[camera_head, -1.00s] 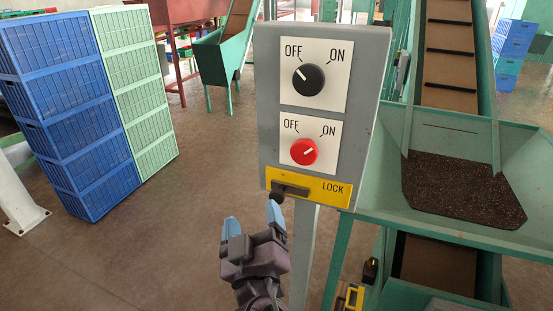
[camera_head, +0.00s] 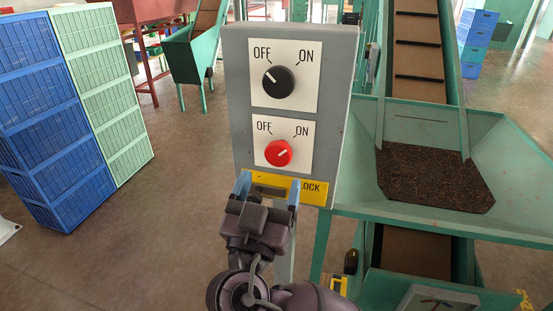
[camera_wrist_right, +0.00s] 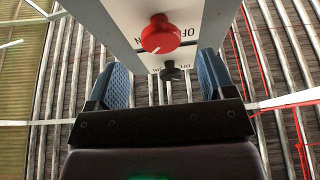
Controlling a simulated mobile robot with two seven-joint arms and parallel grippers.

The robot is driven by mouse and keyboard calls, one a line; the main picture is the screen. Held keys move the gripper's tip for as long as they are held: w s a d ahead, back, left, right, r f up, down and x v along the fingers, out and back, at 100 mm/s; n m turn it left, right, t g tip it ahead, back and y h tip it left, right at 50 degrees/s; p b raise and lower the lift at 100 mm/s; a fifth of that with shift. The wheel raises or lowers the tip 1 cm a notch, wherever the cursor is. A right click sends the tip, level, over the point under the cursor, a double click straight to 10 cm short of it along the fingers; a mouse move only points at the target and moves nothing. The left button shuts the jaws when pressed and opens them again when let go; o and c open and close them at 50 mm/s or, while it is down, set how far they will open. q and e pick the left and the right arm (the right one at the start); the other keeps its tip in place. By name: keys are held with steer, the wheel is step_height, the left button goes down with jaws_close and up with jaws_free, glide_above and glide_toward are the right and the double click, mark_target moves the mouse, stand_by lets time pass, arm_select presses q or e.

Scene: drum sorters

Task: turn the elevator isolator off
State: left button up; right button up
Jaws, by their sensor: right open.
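A grey control box (camera_head: 341,130) on a post carries two knobs marked OFF and ON. The upper black knob (camera_head: 278,80) has its mark toward OFF. The lower red knob (camera_head: 278,153) has its mark toward ON; it also shows in the wrist view (camera_wrist_right: 160,36), above and between the fingers. Below is a yellow LOCK plate (camera_head: 314,190), its slot and lever mostly hidden by my gripper. My right gripper (camera_head: 268,188) is open, blue fingertips either side of the plate's middle, just below the red knob. I cannot tell whether it touches the box. My left gripper is not in view.
A green hopper (camera_head: 350,177) with dark granules (camera_head: 430,175) and a conveyor (camera_head: 417,50) stand close on the right. Stacked blue crates (camera_head: 50,130) and pale green crates (camera_head: 105,90) stand at left. The floor between crates and box is clear.

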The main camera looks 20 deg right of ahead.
mark_target(278, 160)
steer(key=x, duration=0.3)
steer(key=shift+w+d+r+p, duration=0.2)
steer(key=shift+w+p, duration=0.1)
steer(key=shift+w+d+r, duration=0.1)
steer(key=shift+w+d, duration=0.2)
steer(key=shift+w, duration=0.15)
steer(key=shift+c, duration=0.2)
steer(key=c, duration=0.9)
